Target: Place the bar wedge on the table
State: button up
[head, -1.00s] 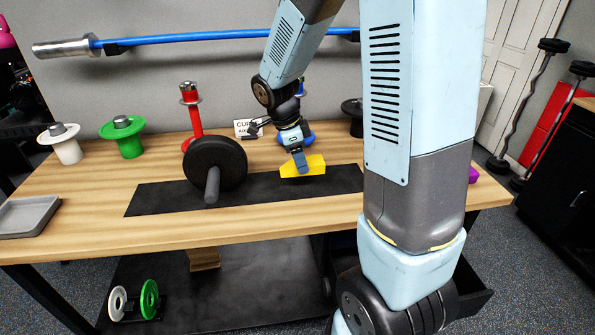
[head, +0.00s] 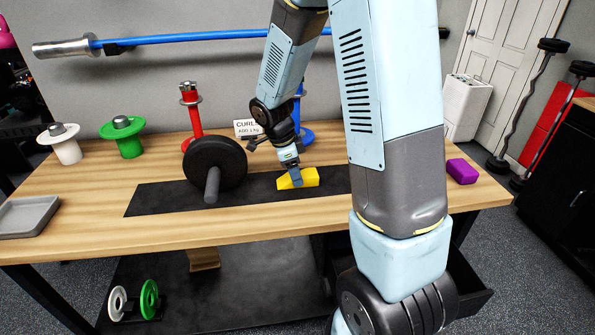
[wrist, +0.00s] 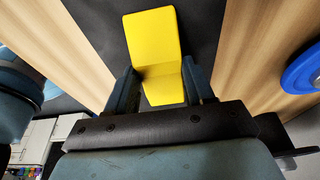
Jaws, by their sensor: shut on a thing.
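The yellow bar wedge (head: 312,177) is at the black mat strip (head: 265,187) on the wooden table (head: 100,194), right of the black weight plate. My gripper (head: 296,177) is shut on it from above. In the wrist view the wedge (wrist: 152,35) sits between the two fingers of my gripper (wrist: 160,84), its long face stretching away from them. The wedge looks level and at or very near the mat; I cannot tell for sure whether it touches. My fingers hide part of it.
A black plate with a grey bar (head: 214,165) stands close left of the wedge. A red post (head: 192,108), green weight (head: 122,135), white weight (head: 64,143) and grey tray (head: 28,216) are further left. A purple block (head: 462,171) lies at right.

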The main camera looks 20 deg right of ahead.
aim_at(285, 179)
jog(key=o, duration=1.1)
jog(key=shift+o, duration=0.2)
jog(key=s+v, duration=0.1)
jog(key=v, duration=1)
jog(key=s+d+r+n+t+y, duration=0.1)
jog(key=s+r+n+t, duration=0.2)
jog(key=s+r+n, duration=0.4)
jog(key=s+d+r+n+t+y, duration=0.1)
jog(key=s+r+n+t+y, duration=0.1)
jog(key=s+r+n, duration=0.5)
jog(key=s+n+t, duration=0.1)
jog(key=s+n, duration=0.5)
jog(key=shift+s+d+r, duration=0.2)
jog(key=shift+s+d, duration=0.1)
jog(key=shift+s, duration=0.1)
